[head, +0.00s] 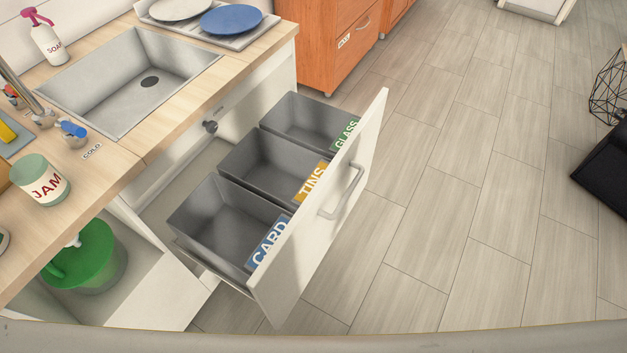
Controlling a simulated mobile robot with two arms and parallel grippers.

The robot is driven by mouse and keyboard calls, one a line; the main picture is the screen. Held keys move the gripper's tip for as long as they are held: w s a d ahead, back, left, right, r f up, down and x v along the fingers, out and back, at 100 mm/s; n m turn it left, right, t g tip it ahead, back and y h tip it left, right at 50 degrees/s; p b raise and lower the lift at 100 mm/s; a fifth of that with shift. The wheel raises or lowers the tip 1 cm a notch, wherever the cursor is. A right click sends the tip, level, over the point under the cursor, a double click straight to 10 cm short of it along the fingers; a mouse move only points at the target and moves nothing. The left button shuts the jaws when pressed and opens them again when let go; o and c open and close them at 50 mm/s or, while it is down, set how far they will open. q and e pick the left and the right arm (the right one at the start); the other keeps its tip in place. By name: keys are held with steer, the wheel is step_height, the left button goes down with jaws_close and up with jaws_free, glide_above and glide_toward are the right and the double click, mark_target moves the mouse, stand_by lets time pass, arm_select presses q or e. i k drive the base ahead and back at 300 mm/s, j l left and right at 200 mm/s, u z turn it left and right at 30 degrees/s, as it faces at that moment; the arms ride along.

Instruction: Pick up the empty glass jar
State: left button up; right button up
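A glass jar (40,181) with a green top and a white label reading JAM in red stands upright on the wooden counter at the left, near its front edge. It looks empty of dark contents, but I cannot see clearly inside. Neither of my grippers shows in the head view, and nothing touches the jar.
An open pull-out drawer (334,204) holds grey bins labelled CARD (225,220), TINS (262,165) and GLASS (305,120). A sink (125,80), tap and soap bottle (46,42) are behind the jar. A green-lidded bin (88,252) stands below. Floor at right is mostly clear.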

mark_target(33, 174)
steer(key=u, duration=1.7)
steer(key=z, duration=1.85)
steer(key=i+u, duration=0.2)
steer(key=j+u, duration=0.15)
steer(key=u, duration=0.3)
steer(key=k+j+u, duration=0.1)
steer(key=u, duration=0.35)
steer(key=j+u, duration=0.25)
steer(key=u, duration=0.25)
